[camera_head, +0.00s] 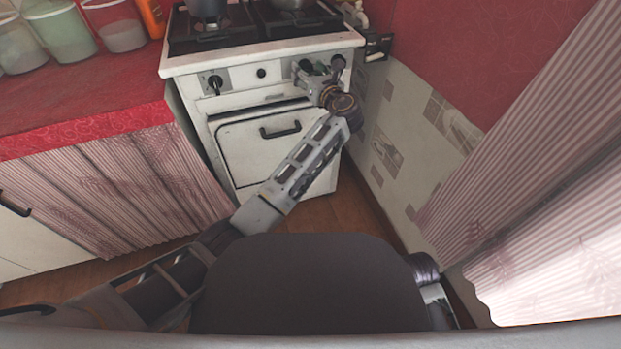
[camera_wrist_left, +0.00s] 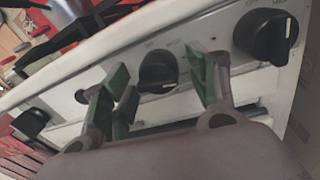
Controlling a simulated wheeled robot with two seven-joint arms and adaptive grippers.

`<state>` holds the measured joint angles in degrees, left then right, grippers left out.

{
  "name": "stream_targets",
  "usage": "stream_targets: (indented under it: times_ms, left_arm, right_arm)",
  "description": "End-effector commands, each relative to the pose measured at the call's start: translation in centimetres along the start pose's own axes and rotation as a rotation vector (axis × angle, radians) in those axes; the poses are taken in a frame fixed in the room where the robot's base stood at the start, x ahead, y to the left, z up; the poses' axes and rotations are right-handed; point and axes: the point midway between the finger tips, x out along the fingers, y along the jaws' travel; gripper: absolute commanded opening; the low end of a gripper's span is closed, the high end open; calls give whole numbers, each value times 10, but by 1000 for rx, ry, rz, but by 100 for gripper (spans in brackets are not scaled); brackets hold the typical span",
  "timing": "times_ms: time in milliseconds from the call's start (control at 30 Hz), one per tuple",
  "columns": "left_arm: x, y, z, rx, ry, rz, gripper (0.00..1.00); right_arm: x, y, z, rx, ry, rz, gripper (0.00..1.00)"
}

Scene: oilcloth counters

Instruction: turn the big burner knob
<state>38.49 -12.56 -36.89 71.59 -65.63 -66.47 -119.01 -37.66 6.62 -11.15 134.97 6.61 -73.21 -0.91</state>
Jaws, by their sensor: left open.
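The white stove's front panel (camera_head: 243,77) carries several black knobs. In the left wrist view, a black knob (camera_wrist_left: 157,72) shows between my left gripper's fingertips, and a larger-looking black knob (camera_wrist_left: 265,37) sits to its right, outside the fingers. I cannot tell for certain which is the big burner knob. My left gripper (camera_head: 318,76) is at the right part of the panel, its green-padded fingers (camera_wrist_left: 163,88) spread on both sides of the middle knob; contact is not clear. In the head view, the gripper partly covers the knobs there. My right gripper is out of view.
The oven door handle (camera_head: 280,130) juts out below the panel. The stove top (camera_head: 255,52) overhangs the knobs and carries pots. A tiled wall (camera_head: 405,130) stands close on the right, a red counter (camera_head: 80,90) on the left.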

Motion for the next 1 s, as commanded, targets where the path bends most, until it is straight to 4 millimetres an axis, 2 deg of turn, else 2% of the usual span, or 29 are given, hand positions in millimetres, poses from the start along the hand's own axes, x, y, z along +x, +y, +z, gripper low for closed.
stream_targets:
  times_ms: [467, 1000]
  left_arm:
    - [0, 0, -2, 116, -10, 4, 59]
    - [0, 0, -1, 178, -16, 6, 59]
  right_arm:
    - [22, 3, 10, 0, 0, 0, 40]
    - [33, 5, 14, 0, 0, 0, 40]
